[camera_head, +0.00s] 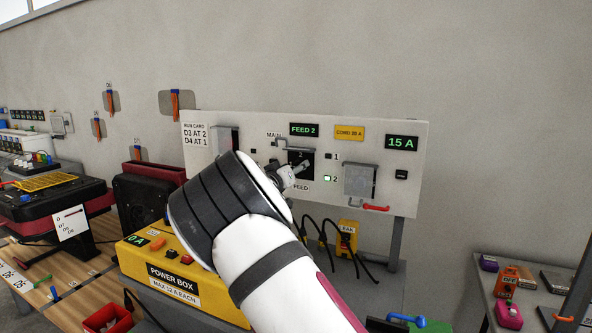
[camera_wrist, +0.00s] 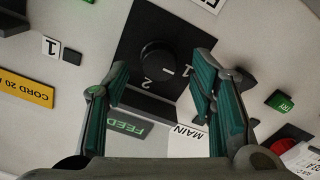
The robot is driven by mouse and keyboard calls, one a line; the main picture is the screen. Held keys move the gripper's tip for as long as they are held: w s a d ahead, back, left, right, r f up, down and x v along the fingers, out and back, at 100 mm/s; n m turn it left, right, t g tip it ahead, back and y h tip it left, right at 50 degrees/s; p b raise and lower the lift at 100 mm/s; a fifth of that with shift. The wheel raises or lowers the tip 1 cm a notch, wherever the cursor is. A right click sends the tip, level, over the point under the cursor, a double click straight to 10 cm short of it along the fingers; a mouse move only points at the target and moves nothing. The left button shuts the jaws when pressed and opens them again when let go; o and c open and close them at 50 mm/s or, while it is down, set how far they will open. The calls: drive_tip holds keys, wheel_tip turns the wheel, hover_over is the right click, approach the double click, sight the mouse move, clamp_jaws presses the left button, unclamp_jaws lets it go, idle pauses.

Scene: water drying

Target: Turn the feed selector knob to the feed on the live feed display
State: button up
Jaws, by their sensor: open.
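The live feed display (camera_head: 304,130) reads "FEED 2" in green on the white panel. In the wrist view the feed display (camera_wrist: 125,126) is partly hidden by a finger. The round black feed selector knob (camera_wrist: 157,62) sits on a black plate with numbers 1 and 2 beside it. A short white mark shows on the knob; I cannot tell exactly which number it points at. My gripper (camera_wrist: 161,85) is open, its teal-padded fingers apart on either side of the knob in the picture, and nothing is between them. In the head view my gripper (camera_head: 298,171) covers part of the plate.
The lamp by 2 (camera_head: 327,178) is lit green; the lamp by 1 (camera_head: 328,156) is dark. A grey-framed cover (camera_head: 360,180) with a red handle (camera_head: 376,208) is right of the knob. A yellow power box (camera_head: 168,270) stands below left. Black cables hang under the panel.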

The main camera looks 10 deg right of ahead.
drive_tip(key=shift+x, duration=0.8)
drive_tip(key=shift+c, duration=0.6)
drive_tip(key=c, duration=1)
drive_tip(key=shift+d+m, duration=0.1)
drive_tip(key=shift+m, duration=0.2)
drive_tip(key=shift+s+d+f+m+b, duration=0.1)
drive_tip(key=shift+m+b, duration=4.6)
drive_tip(key=shift+m, duration=3.9)
